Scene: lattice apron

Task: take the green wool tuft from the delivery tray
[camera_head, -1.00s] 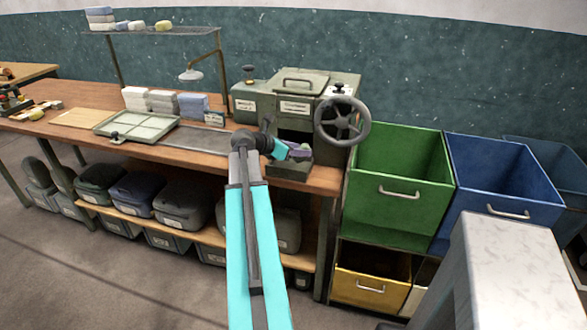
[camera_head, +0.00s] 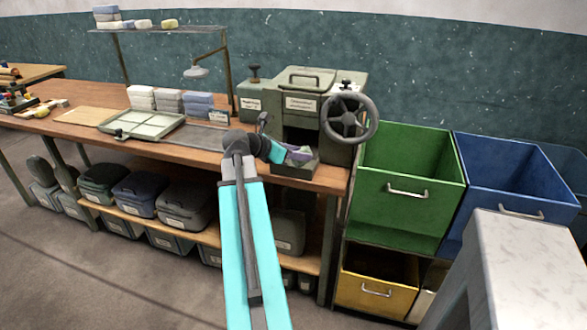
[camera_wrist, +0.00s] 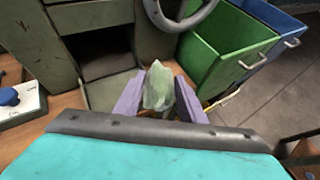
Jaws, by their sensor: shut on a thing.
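The green wool tuft (camera_wrist: 157,87) is pale green and sits between the two purple fingers of my gripper (camera_wrist: 160,94) in the wrist view. My gripper is shut on it. In the head view my gripper (camera_head: 298,156) is at the delivery tray (camera_head: 295,170), a small dark tray in front of the machine's opening. I cannot tell whether the tuft still touches the tray. My wrist and fingers hide part of the tray and most of the tuft in the head view.
The grey-green machine (camera_head: 310,95) with a handwheel (camera_head: 348,117) stands just behind the tray. A green bin (camera_head: 408,195) and a blue bin (camera_head: 515,180) stand to the right. A flat screen frame (camera_head: 143,124) and stacked blocks (camera_head: 170,101) lie left on the bench.

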